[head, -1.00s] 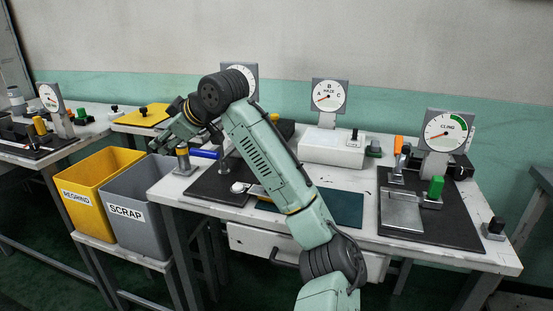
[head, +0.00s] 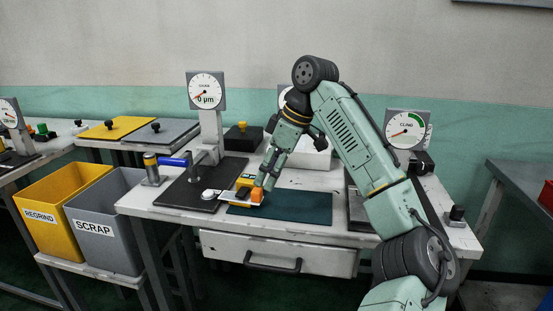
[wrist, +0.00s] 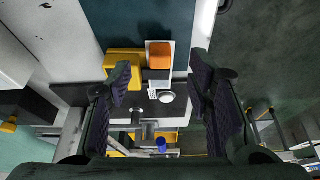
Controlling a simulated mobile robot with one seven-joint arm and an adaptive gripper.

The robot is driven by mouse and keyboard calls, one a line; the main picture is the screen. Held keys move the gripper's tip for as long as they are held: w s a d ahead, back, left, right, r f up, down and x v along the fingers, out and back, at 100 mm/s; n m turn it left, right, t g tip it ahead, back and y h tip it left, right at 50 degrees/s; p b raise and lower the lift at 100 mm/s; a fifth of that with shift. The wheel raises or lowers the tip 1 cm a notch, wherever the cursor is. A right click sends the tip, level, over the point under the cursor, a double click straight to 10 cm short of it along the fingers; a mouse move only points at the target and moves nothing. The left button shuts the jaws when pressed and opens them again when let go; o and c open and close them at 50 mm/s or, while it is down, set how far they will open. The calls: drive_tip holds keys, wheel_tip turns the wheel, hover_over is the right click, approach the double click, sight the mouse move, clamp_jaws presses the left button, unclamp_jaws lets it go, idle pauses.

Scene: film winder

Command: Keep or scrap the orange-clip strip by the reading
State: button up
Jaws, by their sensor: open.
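The orange clip (head: 257,196) sits on the end of a pale strip (head: 238,199) by the dark green mat (head: 300,205). In the wrist view the orange clip (wrist: 159,55) lies between and beyond my fingers, with the strip around it. My gripper (head: 266,180) is open, close above the clip; its fingers are apart and empty in the wrist view (wrist: 160,72). The thickness gauge (head: 206,90) shows "0 µm", needle toward the lower left. Its black base (head: 180,190) carries a white round knob (head: 208,194). A yellow block (head: 246,182) stands beside the clip.
The yellow REGRIND bin (head: 60,185) and grey SCRAP bin (head: 95,228) stand left of the table. The CLING dial (head: 407,128) is at right, partly behind my arm. A drawer (head: 275,255) is below the tabletop.

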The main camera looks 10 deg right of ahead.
sight(261, 192)
drive_tip(key=shift+x, duration=3)
drive_tip(key=shift+a, duration=0.1)
clamp_jaws()
drive_tip(key=c, duration=0.7)
unclamp_jaws()
drive_tip(key=shift+r, duration=0.1)
clamp_jaws()
drive_tip(key=shift+p, duration=0.65)
drive_tip(key=shift+s+d+p, duration=0.25)
drive_tip(key=shift+s+d, duration=0.25)
drive_tip(key=shift+d, duration=0.75)
drive_tip(key=shift+s+d+p, duration=0.25)
drive_tip(key=shift+s+d, duration=0.25)
drive_tip(key=shift+d, duration=0.75)
drive_tip(key=shift+s+d+p, duration=0.25)
drive_tip(key=shift+s+d, duration=0.25)
drive_tip(key=shift+d, duration=0.7)
